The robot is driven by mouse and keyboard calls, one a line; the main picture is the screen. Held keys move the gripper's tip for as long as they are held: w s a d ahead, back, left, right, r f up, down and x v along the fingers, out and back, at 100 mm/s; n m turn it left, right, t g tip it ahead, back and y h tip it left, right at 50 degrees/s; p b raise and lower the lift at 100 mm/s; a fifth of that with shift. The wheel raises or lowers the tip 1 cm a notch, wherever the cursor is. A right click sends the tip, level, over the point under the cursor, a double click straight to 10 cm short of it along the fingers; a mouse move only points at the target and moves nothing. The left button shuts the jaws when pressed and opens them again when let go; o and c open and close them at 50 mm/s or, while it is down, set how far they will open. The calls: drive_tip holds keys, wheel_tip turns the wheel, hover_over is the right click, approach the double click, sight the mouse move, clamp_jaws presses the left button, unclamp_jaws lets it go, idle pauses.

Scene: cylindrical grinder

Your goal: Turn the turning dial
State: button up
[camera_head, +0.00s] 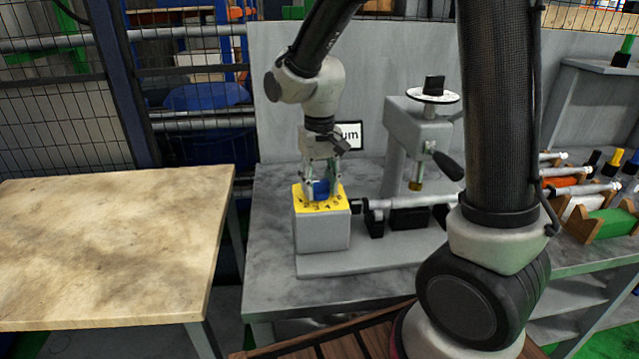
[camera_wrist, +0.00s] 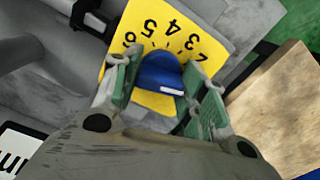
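The turning dial is a blue rounded knob (camera_head: 321,187) with a white mark, on a yellow numbered face (camera_head: 299,203) on top of a grey block at the left end of the grinder. In the wrist view the blue knob (camera_wrist: 160,72) sits in the middle of the yellow face (camera_wrist: 205,35), its white mark toward the lower right. My gripper (camera_head: 321,185) points down over the dial, one finger on each side of it. In the wrist view the green-padded fingers (camera_wrist: 162,85) flank the knob closely. I cannot tell whether the pads touch it.
The grinder's grey upright (camera_head: 415,130) with a top disc and a black-handled lever stands to the right. A rod (camera_head: 410,201) runs right from the dial block. Racks with coloured parts (camera_head: 606,222) stand at the far right. A wooden table (camera_head: 110,245) with a bare top is at left.

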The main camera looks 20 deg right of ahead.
sight(320, 181)
drive_tip(key=shift+n, duration=2.8)
drive_tip(key=o, duration=1)
drive_tip(key=shift+r, duration=0.1)
wheel_tip(320, 181, up, 12)
drive_tip(key=shift+f, duration=0.1)
